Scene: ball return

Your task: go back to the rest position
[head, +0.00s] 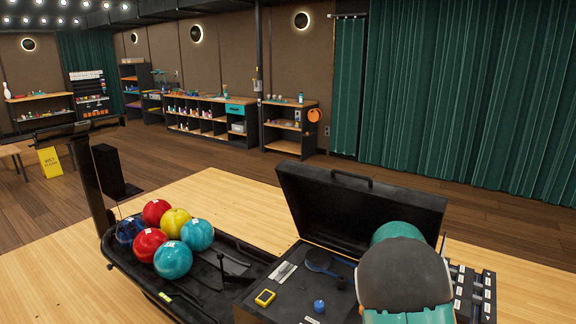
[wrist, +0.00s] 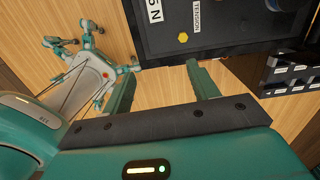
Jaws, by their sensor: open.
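My gripper (wrist: 160,70) shows in the wrist view with its two teal fingers spread apart and nothing between them. In the head view my arm's rounded grey and teal link fills the lower right, in front of an open black case (head: 345,212); the gripper's fingers cannot be made out there. Several red, yellow, teal and dark blue balls (head: 172,260) lie in the black ball return tray (head: 215,290) to the left.
A labelled black rack (head: 472,290) stands right of the case, partly behind my arm. A yellow wet-floor sign (head: 50,161) stands at the far left. Shelves (head: 212,120) line the back wall, and green curtains (head: 470,95) hang at right.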

